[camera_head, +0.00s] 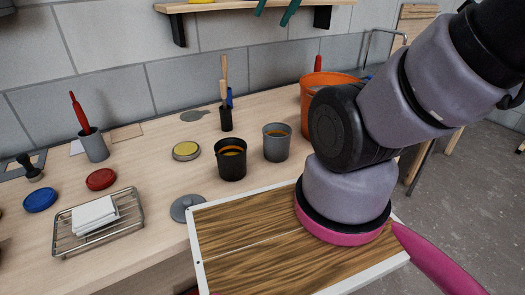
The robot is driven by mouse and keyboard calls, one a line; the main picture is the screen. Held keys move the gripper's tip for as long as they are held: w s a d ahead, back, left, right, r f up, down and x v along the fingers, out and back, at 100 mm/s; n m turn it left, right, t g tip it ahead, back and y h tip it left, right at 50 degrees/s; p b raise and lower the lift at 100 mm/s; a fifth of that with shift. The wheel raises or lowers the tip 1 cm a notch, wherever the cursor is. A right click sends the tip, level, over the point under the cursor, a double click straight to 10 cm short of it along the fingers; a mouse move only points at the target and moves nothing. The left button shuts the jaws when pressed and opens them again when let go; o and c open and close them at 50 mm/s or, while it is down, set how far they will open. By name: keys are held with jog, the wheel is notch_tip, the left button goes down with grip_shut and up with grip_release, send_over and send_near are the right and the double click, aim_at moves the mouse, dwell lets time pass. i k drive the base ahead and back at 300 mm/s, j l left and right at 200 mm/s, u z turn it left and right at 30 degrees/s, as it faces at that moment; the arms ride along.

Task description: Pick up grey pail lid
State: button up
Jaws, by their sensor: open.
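A grey round lid (185,207) lies flat on the pale wooden workbench (150,175), near its front edge. The white-edged wooden panel in the foreground cuts off part of the lid's right side from view. A second flat grey piece (194,115) lies farther back near the wall; from here I cannot tell what it is. A grey pail (276,146) stands on the bench, right of a black pail (231,162). My arm fills the right side and leaves the picture at the upper right. My gripper is not in view.
A wire rack (98,236) with white cloths stands left of the lid. Red (101,179), blue (40,200) and yellow (186,151) lids lie around. A brush holder (226,118), grey cup (93,146) and orange bucket (312,88) stand behind. A shelf (235,7) hangs above.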

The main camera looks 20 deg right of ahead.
aim_at(178, 209)
jog(key=k+j, duration=0.15)
jog(key=j, duration=0.25)
jog(key=k+j+z, duration=0.1)
jog(key=j, duration=0.3)
jog(key=k+j, duration=0.15)
jog(key=j, duration=0.2)
jog(key=k+j+z, duration=0.1)
jog(key=j, duration=0.3)
jog(key=k+j, duration=0.2)
jog(key=j, duration=0.2)
jog(key=k+j+z, duration=0.1)
jog(key=j, duration=0.25)
